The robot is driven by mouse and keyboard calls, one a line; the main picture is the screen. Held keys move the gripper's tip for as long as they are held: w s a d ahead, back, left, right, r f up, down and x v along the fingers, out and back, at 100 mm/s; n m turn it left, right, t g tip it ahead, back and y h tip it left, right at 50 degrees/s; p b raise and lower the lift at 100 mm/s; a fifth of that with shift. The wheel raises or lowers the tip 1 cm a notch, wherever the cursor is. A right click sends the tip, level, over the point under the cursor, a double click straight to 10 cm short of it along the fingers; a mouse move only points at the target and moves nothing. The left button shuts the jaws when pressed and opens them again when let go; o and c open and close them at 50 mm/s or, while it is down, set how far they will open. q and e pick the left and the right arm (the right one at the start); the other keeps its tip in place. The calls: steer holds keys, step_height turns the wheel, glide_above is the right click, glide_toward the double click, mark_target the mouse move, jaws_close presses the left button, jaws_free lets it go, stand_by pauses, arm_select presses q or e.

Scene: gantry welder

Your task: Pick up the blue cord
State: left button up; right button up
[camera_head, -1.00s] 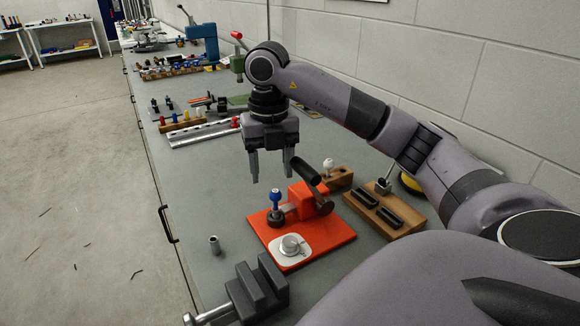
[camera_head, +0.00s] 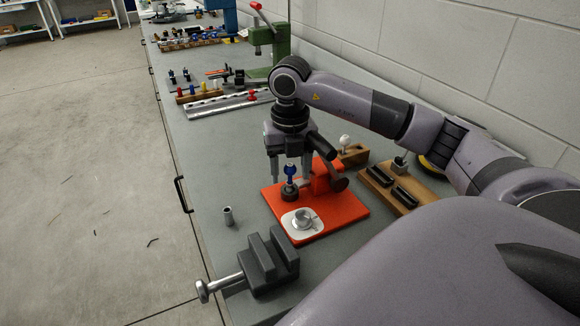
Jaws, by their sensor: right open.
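No blue thing in view clearly looks like a cord. A small blue knob-shaped piece (camera_head: 290,171) stands upright on a dark round seat on the red fixture (camera_head: 345,207). My right gripper (camera_head: 291,181) is open and points down, one finger on each side of the blue piece in the picture. I cannot tell whether the fingers touch it. A white plate with a round metal part (camera_head: 303,221) lies on the front of the red fixture. My left gripper is not in view.
A grey vise (camera_head: 268,262) and a small metal cylinder (camera_head: 228,216) are near the front left of the bench (camera_head: 225,160). A wooden block with black slots (camera_head: 388,186) is at the right. A metal rail (camera_head: 226,104) and green press (camera_head: 280,43) stand behind.

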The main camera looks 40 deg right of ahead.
jaws_close()
steer(key=shift+r, duration=0.15)
